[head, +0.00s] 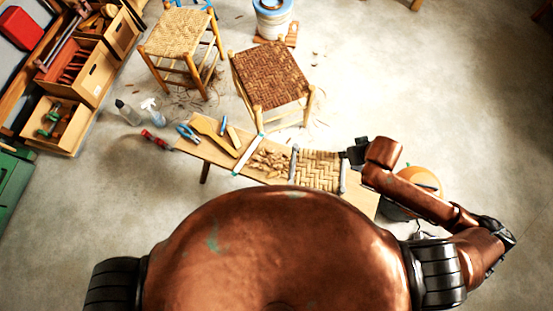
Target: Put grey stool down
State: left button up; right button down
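No stool in the head view looks grey. A stool with a brown woven seat (270,74) and pale wooden legs stands beyond the low bench, upright on the floor. A second stool with a light tan woven seat (176,32) stands upright at its left. My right gripper (354,154) is above the right part of the bench, close to a small woven panel, and apart from both stools. Its fingers are too small and dark to tell open from shut. My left gripper is not in view.
The low wooden bench (218,158) before me holds tools, shavings and the woven panel (318,170). Wooden crates (75,70) line the left. A blue-rimmed bucket (272,18) stands behind. Floor at right is clear.

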jog(key=s+d+f+n, duration=0.1)
jog(key=s+f+n, duration=0.1)
jog(key=s+f, duration=0.4)
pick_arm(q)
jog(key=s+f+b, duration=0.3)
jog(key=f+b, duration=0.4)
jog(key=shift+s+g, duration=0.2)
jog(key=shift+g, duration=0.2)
pick_arm(e)
jog(key=w+d+f, duration=0.5)
jog(key=w+f, duration=0.6)
jog(key=w, duration=0.1)
jog(key=shift+d+f+y, duration=0.3)
jog(key=shift+d+f, duration=0.05)
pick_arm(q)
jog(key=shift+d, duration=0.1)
pick_arm(e)
jog(key=c, duration=2.2)
grip_release()
jog(key=shift+f, duration=0.1)
jog(key=o, duration=0.3)
